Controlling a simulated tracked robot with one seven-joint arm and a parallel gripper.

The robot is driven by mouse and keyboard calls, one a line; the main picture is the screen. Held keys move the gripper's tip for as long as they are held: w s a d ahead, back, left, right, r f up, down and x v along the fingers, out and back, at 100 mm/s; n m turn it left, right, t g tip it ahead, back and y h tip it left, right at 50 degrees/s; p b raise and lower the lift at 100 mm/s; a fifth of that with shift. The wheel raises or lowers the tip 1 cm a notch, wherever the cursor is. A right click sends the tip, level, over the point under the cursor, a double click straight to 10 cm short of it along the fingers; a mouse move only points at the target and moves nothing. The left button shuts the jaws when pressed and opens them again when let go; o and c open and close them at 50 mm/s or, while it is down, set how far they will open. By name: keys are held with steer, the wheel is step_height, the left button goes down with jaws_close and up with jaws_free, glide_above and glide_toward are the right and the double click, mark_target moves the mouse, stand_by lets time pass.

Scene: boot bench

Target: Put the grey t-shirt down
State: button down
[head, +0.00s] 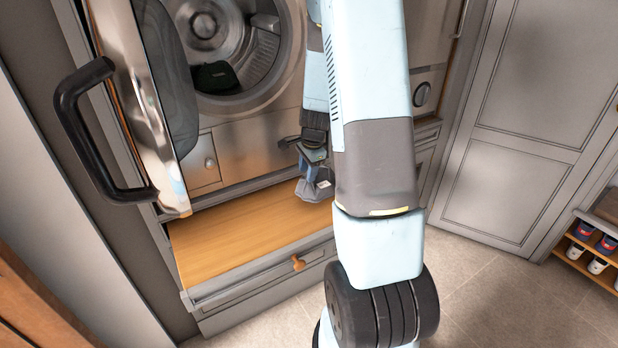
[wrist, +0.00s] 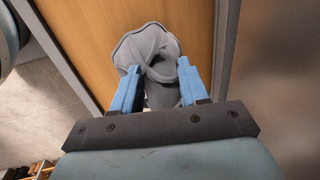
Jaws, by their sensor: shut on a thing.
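The grey t-shirt (head: 312,190) is a bunched bundle in the head view, at the right end of the wooden pull-out surface (head: 236,240). My gripper (head: 313,155) is above it, pointing down, and shut on it. In the wrist view the t-shirt (wrist: 147,48) sits folded between the two blue fingers of my gripper (wrist: 158,72), with the wooden surface (wrist: 95,30) behind it. I cannot tell whether the cloth touches the wood. My arm hides part of the surface's right side in the head view.
A washing machine (head: 245,140) stands open behind the surface, with a dark cloth (head: 213,77) in its drum. Its open door (head: 165,90) is at the left, near a black handle (head: 80,110). A shoe rack (head: 592,250) is at far right. The surface's left part is bare.

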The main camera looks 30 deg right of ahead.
steer(key=shift+f, duration=1.6)
steer(key=shift+f, duration=0.1)
steer(key=c, duration=0.6)
jaws_free()
step_height(320, 180, up, 12)
steer(key=s, duration=0.2)
steer(key=s+a+r+n+t, duration=0.1)
steer(key=s+a+r+n, duration=0.35)
steer(key=r, duration=0.25)
steer(key=s+a+r+n+t, duration=0.1)
steer(key=s+a+r+n, duration=0.35)
steer(key=r, duration=0.35)
steer(key=s+a+r+n, duration=0.2)
steer(key=s+n, duration=0.1)
steer(key=s, duration=0.2)
steer(key=s+a+r+n+t, duration=0.1)
steer(key=s+a+r+n, duration=0.1)
steer(key=s, duration=0.3)
steer(key=s+a+r+n, duration=0.2)
steer(key=s+n, duration=0.1)
steer(key=s, duration=0.2)
steer(key=shift+s+a+r+n, duration=0.25)
steer(key=shift+s+n, duration=0.05)
